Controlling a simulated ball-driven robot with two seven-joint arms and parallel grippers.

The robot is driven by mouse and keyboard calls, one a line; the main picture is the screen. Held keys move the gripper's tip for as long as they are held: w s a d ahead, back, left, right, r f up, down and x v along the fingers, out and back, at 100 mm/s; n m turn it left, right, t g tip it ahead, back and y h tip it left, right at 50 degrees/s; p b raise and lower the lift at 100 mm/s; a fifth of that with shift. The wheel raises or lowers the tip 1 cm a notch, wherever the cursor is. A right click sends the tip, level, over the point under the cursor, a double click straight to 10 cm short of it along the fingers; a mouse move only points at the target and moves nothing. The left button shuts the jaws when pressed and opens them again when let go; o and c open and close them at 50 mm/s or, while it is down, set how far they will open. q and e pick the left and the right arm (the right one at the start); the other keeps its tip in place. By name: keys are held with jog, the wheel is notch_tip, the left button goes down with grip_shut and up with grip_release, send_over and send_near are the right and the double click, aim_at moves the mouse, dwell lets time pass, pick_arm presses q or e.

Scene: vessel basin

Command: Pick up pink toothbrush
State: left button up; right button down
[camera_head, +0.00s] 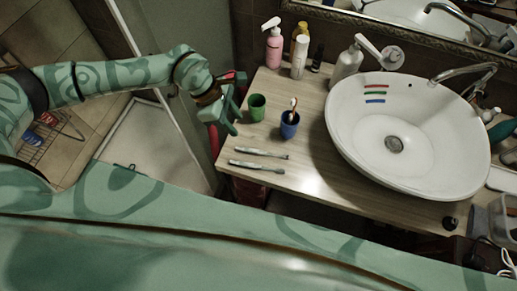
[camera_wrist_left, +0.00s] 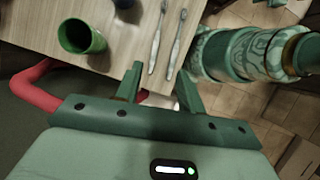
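Two toothbrushes lie side by side near the counter's front edge: a rear one (camera_head: 262,153) and a front one (camera_head: 257,167). Both look pale grey, and I cannot tell a pink one. They also show in the left wrist view, the left one (camera_wrist_left: 156,42) and the right one (camera_wrist_left: 177,46). Another toothbrush (camera_head: 293,104) stands in a blue cup (camera_head: 289,127); its colour is unclear. My left gripper (camera_head: 228,113) is open and empty at the counter's left edge, beside the green cup. In the wrist view its fingers (camera_wrist_left: 160,71) are spread apart. My right gripper is not visible.
The green cup (camera_head: 256,107) stands close to my left gripper. A white basin (camera_head: 350,155) fills the right of the wooden counter (camera_head: 305,180). A pink bottle (camera_head: 273,52) and other bottles stand at the back. The counter between toothbrushes and basin is clear.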

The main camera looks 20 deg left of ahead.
pick_arm(q)
send_near(257, 151)
jog(key=shift+d+f+y, duration=0.3)
jog(key=shift+d+f, duration=0.2)
jog(key=shift+f, duration=0.2)
jog(key=shift+b+x, duration=0.55)
jog(key=shift+x, duration=2.6)
jog(key=shift+w+d+f, duration=0.1)
grip_shut()
